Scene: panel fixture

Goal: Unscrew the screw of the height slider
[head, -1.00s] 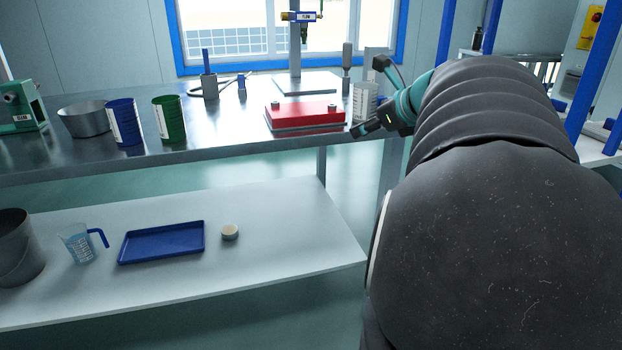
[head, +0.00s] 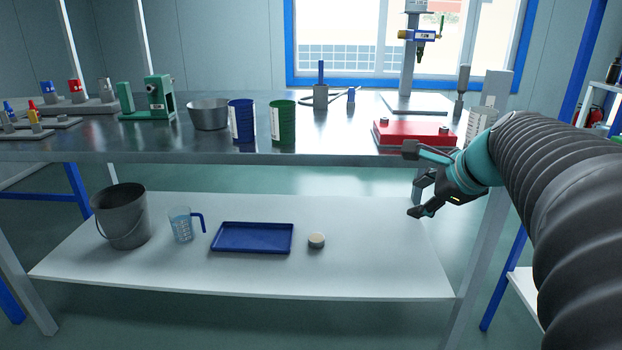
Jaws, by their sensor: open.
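A grey upright post (head: 409,62) on a flat base stands at the back right of the metal table. A blue block with a yellow end fitting (head: 418,36) sits high on the post, likely the height slider. Its screw is too small to make out for certain. My gripper (head: 413,181) is open and empty, with its two fingers spread one above the other. It appears in front of the table's front edge, below the red box in the picture and well below the blue block.
A red box (head: 414,133) lies near the table's front edge, close to my gripper. Green and blue cans (head: 283,122), a metal bowl (head: 208,114) and a green device (head: 159,98) stand leftward. A blue tray (head: 252,238) lies on the lower shelf.

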